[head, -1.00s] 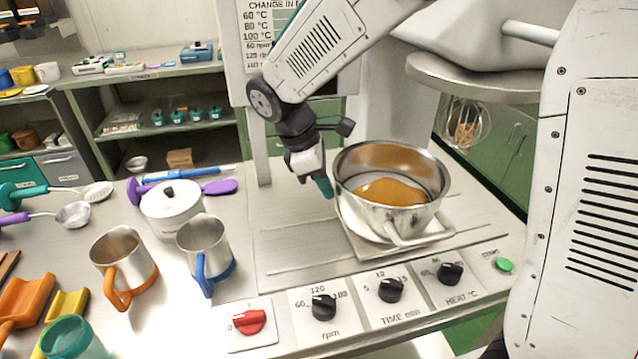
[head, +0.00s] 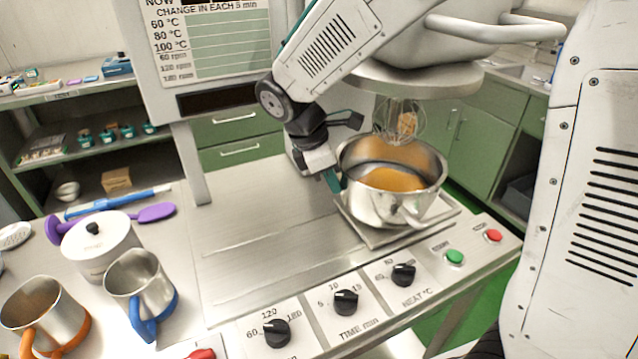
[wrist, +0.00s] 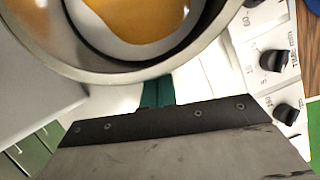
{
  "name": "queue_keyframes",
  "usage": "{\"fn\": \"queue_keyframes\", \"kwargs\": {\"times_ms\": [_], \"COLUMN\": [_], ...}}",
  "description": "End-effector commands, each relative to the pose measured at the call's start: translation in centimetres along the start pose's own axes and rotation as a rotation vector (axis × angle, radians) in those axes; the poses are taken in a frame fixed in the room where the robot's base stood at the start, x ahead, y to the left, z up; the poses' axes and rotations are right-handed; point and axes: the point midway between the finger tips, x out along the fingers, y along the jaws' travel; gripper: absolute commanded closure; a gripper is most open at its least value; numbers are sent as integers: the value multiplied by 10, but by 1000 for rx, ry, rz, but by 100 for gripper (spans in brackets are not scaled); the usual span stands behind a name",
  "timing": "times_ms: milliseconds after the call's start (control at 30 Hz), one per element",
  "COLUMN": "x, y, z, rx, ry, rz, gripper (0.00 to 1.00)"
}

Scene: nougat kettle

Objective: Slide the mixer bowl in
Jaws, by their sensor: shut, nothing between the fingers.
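The mixer bowl (head: 385,207) is a shiny metal bowl with amber liquid inside and a handle on its front. It stands on a square metal plate (head: 437,226) on the right of the machine's deck. The whisk (head: 402,123) hangs from the mixer head just behind and above the bowl in the head view. My gripper (head: 334,181) is shut, with teal fingertips at the bowl's left side. In the wrist view its fingertips (wrist: 158,92) end at the bowl's outer wall (wrist: 125,75). Whether they touch the wall I cannot tell. The underside of the bowl is hidden.
A front panel carries black knobs (head: 346,302), a green button (head: 455,257) and a red button (head: 493,236). A lidded white pot (head: 98,245) and metal jugs (head: 140,285) stand at the left. The metal deck (head: 255,235) left of the bowl is clear.

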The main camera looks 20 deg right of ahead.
Motion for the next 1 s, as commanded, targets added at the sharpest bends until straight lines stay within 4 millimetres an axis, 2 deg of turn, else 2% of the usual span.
{"fn": "queue_keyframes", "kwargs": {"times_ms": [100,467,667,800,1000], "x": [3,4,-1,-11,-63], "y": [2,3,3,2,3], "z": [8,12,-3,-29,-26], "rx": [2,3,4,7,11], "ry": [-1,-5,-3,0,4], "rz": [0,-1,-2,-3,1], "gripper": [100,100,100,100,100]}}
